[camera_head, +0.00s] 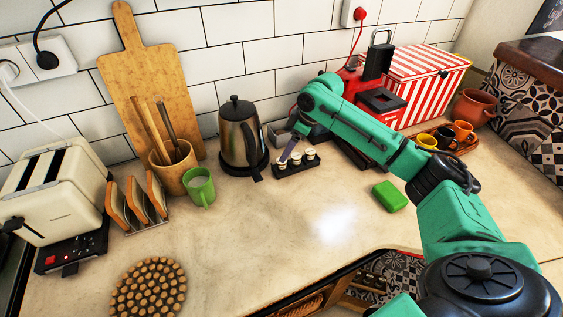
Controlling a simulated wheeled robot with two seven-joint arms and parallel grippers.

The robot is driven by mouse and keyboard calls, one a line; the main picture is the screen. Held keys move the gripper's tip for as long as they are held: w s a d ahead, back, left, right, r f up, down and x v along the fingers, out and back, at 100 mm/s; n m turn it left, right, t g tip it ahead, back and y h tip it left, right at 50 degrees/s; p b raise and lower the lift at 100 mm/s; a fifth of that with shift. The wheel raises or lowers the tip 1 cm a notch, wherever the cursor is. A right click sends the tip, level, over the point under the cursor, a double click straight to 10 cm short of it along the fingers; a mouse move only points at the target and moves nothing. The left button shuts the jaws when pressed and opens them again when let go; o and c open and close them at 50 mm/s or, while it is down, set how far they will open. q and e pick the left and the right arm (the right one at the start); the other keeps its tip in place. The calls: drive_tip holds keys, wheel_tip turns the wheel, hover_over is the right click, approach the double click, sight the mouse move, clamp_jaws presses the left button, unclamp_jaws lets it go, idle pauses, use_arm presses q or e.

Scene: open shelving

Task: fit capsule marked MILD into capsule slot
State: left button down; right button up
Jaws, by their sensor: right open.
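Small pale capsules (310,154) stand in a row in a black holder (293,171) on the counter, right of the kettle. Their markings are too small to read, so I cannot tell which is MILD. My right gripper (287,153) is open over the left end of the holder, close to the capsules. I cannot tell whether it touches one. The red coffee machine (382,104) stands behind my right arm. Its capsule slot cannot be made out. My left gripper is not in view.
A steel kettle (238,133) stands left of the holder, and a green mug (200,187) is nearer the front. A green sponge (389,196) lies below my right arm. A tray with cups (427,141) is at right. The middle counter is clear.

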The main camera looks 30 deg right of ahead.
drive_tip(key=p+x, duration=0.1)
drive_tip(key=x, duration=0.4)
drive_tip(key=shift+s, duration=0.1)
clamp_jaws()
